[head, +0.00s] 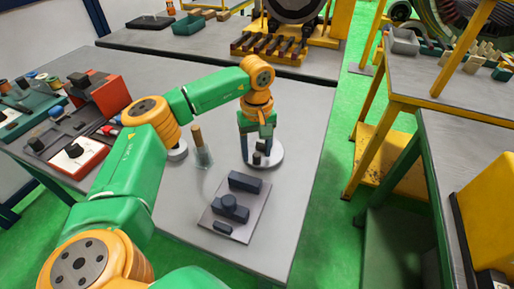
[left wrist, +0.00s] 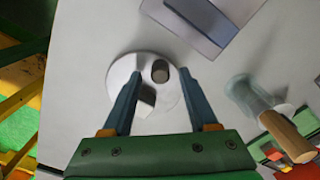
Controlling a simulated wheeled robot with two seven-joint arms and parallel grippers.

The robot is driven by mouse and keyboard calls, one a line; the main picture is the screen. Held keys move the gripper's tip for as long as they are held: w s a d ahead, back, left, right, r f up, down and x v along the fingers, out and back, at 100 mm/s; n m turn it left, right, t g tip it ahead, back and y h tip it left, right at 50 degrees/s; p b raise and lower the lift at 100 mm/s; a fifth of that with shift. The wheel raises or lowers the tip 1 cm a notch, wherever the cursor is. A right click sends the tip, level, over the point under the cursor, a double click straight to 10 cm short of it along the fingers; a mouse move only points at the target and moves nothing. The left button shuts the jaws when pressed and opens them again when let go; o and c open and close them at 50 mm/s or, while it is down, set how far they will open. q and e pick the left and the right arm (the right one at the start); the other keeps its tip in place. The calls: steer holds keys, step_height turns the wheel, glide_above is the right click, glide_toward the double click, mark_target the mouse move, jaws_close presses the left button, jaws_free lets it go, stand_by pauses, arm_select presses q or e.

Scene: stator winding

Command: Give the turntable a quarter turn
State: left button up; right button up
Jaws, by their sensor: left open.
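The turntable is a round white disc (head: 274,159) on the grey table, partly hidden by my gripper in the head view. In the left wrist view the disc (left wrist: 120,78) lies below the fingers and carries a short dark round peg (left wrist: 160,72) and a dark block (left wrist: 147,98). My left gripper (head: 257,153) points down over the disc; it also shows in the left wrist view (left wrist: 160,74). Its two blue fingers are apart, one on each side of the peg, with a gap to it. I cannot tell whether the fingertips touch the disc. My right gripper is out of view.
A grey plate (head: 217,217) with dark blocks lies in front. A red device (head: 97,95) stands at the left. The table's right side is clear.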

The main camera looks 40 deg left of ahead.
mark_target(277, 155)
arm_select(q)
steer(key=shift+s+r, duration=0.1)
jaws_close()
steer(key=shift+d+n, duration=0.2)
steer(key=shift+n, duration=0.2)
stand_by(0.5)
